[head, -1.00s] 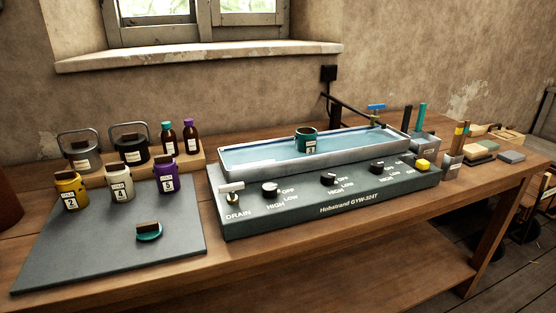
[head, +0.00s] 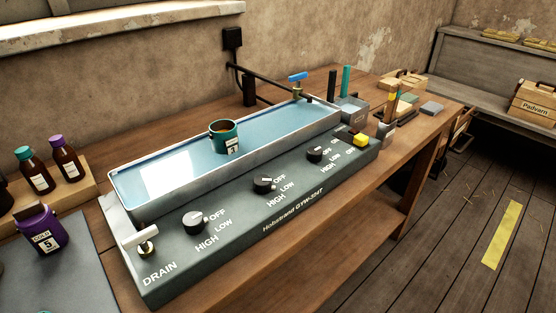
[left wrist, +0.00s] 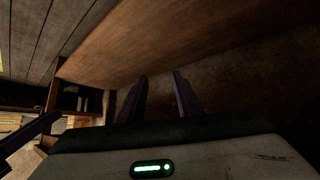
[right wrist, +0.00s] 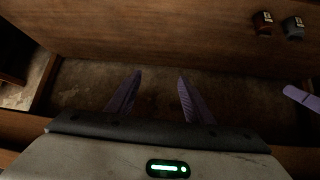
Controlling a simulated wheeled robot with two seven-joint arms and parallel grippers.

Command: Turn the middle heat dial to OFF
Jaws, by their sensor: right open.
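The middle heat dial (head: 264,185) is a black knob on the sloped front panel of the grey-green bath unit (head: 180,265). OFF, LOW and HIGH are printed to its right and below. Its pointer setting is too small to read surely. My left gripper (left wrist: 161,90) shows only in the left wrist view, with a gap between its fingers and nothing in it. My right gripper (right wrist: 160,88) shows only in the right wrist view, open and empty. Neither gripper is in the head view, and both are apart from the dial.
Similar dials sit left (head: 195,222) and right (head: 315,153) of the middle one. A drain handle (head: 141,238) is at the left end and a yellow button (head: 361,140) at the right. A teal pot (head: 224,136) stands in the water tray. A purple jar (head: 41,230) stands left.

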